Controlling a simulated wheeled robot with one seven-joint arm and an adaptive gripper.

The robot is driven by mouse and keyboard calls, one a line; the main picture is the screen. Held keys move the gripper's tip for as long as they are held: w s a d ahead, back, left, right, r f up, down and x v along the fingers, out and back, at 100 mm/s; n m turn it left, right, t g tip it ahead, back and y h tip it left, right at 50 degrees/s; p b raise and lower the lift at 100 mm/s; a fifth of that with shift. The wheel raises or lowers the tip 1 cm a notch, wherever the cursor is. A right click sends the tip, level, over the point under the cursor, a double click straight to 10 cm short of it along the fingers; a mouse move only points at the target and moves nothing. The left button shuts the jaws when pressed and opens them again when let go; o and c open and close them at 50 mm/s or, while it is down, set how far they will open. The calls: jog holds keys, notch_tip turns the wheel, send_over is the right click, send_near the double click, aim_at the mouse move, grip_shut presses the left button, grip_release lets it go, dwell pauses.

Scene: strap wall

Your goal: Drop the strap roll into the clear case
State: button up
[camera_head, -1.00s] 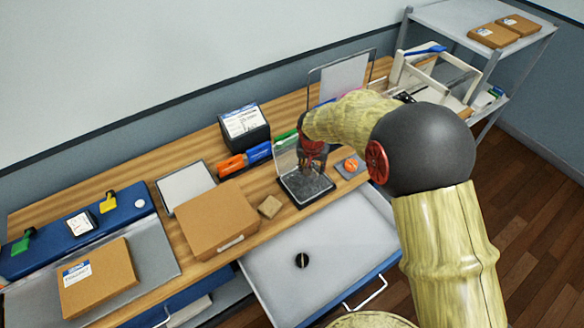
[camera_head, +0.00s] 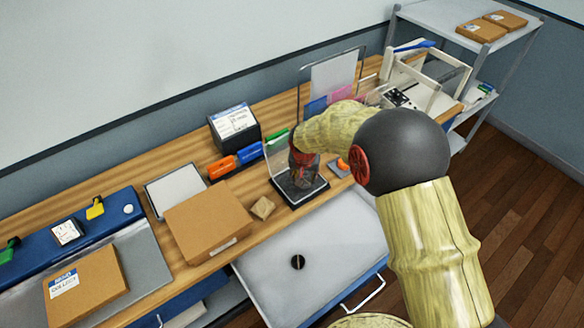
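The clear case (camera_head: 282,160) stands on the wooden bench, with see-through walls and a dark base (camera_head: 312,196). My gripper (camera_head: 303,184) points down at the case, its dark fingers seen against the clear walls and low over the base. My wrist and the small size hide whether the fingers are apart and whether they hold anything. A black round piece with a small light mark (camera_head: 298,262) lies in the open grey drawer below. I cannot tell whether it is the strap roll, and no other roll shows clearly.
A brown box (camera_head: 207,222) and a small tan block (camera_head: 262,208) sit left of the case. Orange and blue markers (camera_head: 222,168) and a dark label box (camera_head: 235,125) stand behind. An orange item (camera_head: 343,165) lies right. The open drawer (camera_head: 335,240) juts out in front.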

aim_at(303, 193)
jog(key=o, duration=0.4)
jog(key=v, duration=1.2)
jog(key=shift+w, duration=0.1)
